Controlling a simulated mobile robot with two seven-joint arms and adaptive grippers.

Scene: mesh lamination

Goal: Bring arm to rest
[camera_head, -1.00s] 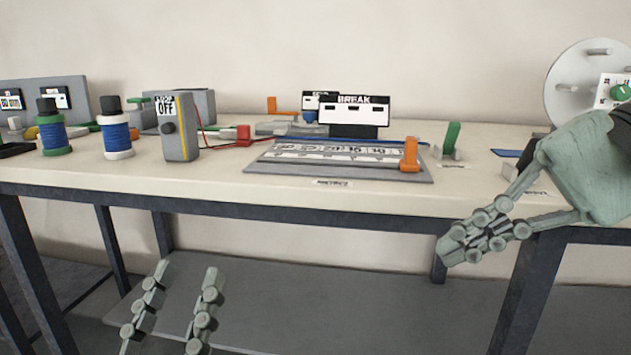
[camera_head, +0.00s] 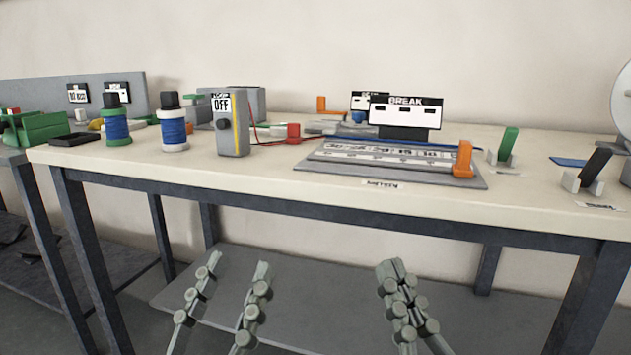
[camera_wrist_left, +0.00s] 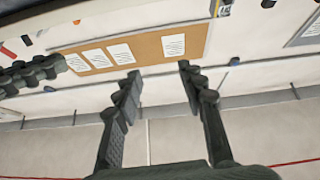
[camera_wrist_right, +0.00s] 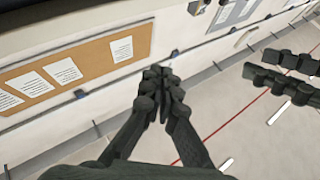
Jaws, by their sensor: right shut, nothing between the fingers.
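My left gripper (camera_head: 234,284) is open and empty, low in the head view, in front of the table and below its top. Its two separated fingers also show in the left wrist view (camera_wrist_left: 158,80). My right gripper (camera_head: 398,275) is to the right of it, also low in front of the table. Its fingers are together with nothing between them, as the right wrist view (camera_wrist_right: 161,72) also shows. Neither gripper touches the table (camera_head: 400,213).
On the table stand blue spools (camera_head: 173,126), a grey OFF box (camera_head: 230,125), a grey board (camera_head: 350,160) with a BREAK sign (camera_head: 405,108), an orange block (camera_head: 464,160) and a green lever (camera_head: 508,143). A grey lower shelf (camera_head: 480,315) lies behind the grippers.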

